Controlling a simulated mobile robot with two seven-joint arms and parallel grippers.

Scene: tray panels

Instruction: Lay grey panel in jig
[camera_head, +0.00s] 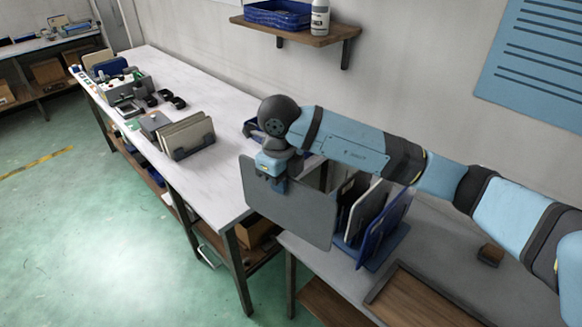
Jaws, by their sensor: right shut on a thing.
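My right gripper (272,182) is shut on the top edge of a grey panel (292,212). The held panel hides part of the rack. My left gripper is not in view.
A small dark brown block (490,254) sits on the grey table (455,243). The white bench (212,185) at left holds a stand of panels (187,139) and a grey bin (122,88). A wall shelf (300,36) is above. Table surface between rack and block is clear.

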